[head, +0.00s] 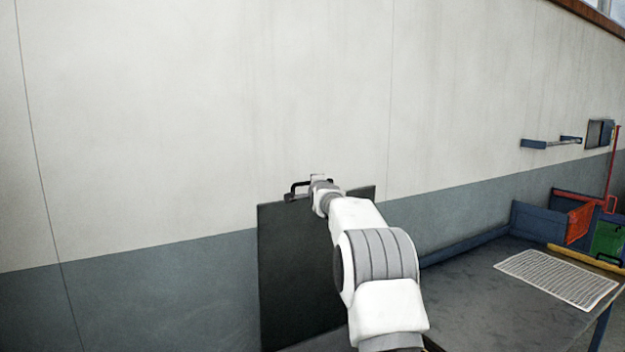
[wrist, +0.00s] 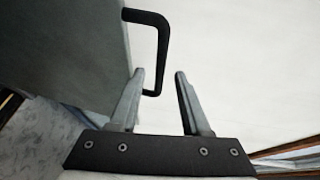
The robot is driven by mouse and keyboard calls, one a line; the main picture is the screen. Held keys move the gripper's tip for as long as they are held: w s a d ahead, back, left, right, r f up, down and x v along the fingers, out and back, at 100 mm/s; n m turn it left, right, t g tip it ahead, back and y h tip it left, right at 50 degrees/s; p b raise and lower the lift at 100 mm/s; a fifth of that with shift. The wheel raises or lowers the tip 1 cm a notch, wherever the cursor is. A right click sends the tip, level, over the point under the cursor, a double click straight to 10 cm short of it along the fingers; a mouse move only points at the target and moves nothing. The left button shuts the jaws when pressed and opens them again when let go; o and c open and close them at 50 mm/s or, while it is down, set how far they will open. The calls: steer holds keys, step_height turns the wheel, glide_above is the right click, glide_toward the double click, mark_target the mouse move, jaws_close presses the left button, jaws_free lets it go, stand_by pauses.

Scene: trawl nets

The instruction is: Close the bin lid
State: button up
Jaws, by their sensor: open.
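The bin lid (head: 288,275) is a dark flat panel standing upright, raised against the wall in the head view. Its grey face (wrist: 75,50) fills the upper left of the wrist view. A black bar handle (head: 297,188) sits at its top edge and shows as a bent bar in the wrist view (wrist: 162,45). My gripper (wrist: 159,73) is open, with the handle's lower end appearing between its fingertips, close to the left finger. I cannot tell whether they touch. In the head view my gripper (head: 319,180) is at the lid's top edge. My arm hides the bin body.
A dark workbench (head: 480,290) stands at the right with a white wire rack (head: 557,278) on it. Blue, red and green bins (head: 607,240) stand behind it. A blue wall shelf (head: 540,144) is at upper right. The wall left of the lid is clear.

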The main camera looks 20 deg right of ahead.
steer(key=shift+p+x, duration=1.45)
steer(key=shift+x, duration=0.85)
jaws_close()
